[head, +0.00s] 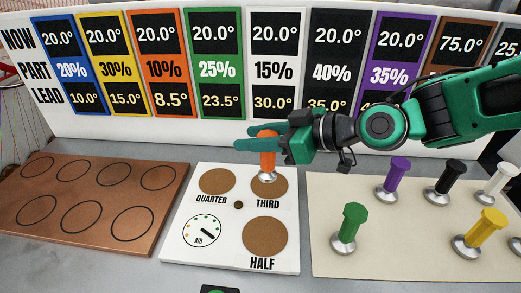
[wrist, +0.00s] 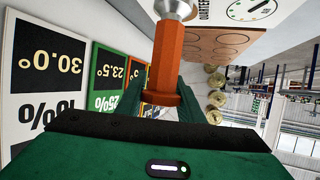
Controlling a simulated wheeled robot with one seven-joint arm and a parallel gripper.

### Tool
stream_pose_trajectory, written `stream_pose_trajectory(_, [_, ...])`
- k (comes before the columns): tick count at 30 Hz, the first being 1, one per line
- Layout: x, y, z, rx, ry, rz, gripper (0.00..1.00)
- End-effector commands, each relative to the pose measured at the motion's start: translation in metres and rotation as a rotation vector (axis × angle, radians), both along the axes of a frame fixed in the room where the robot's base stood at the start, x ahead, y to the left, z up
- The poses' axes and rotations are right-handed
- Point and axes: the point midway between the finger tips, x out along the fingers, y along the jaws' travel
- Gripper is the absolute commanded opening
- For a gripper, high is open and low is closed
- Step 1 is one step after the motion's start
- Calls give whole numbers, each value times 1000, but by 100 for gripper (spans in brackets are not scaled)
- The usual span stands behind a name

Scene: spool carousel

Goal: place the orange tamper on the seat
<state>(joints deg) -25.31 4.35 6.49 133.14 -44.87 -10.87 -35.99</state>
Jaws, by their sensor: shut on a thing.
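The orange tamper (head: 268,143) is upright between the fingers of my gripper (head: 258,140), which is shut on its handle. Its silver base (head: 268,176) is over the cork disc marked THIRD (head: 284,188) on the white panel; I cannot tell whether it touches. The wrist view shows the orange handle (wrist: 166,60) between the green fingers of my gripper (wrist: 160,100), the silver base at the top edge. Two other cork discs are bare: QUARTER (head: 217,181) and HALF (head: 264,235). Which disc is the seat is not marked.
A copper board (head: 110,240) with several empty outlined circles lies left. A cream mat (head: 390,255) at right bears purple, black, white, green and yellow tampers. A dial (head: 202,232) sits on the white panel. A display board (head: 225,125) with numbers stands behind.

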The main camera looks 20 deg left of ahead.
Motion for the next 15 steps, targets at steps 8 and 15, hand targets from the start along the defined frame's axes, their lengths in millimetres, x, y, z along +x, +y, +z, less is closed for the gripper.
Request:
stream_pose_trajectory(8, [36, 9, -23, 0, 0, 1, 0])
stream_pose_trajectory(15, [41, 9, -32, -1, 1, 2, 0])
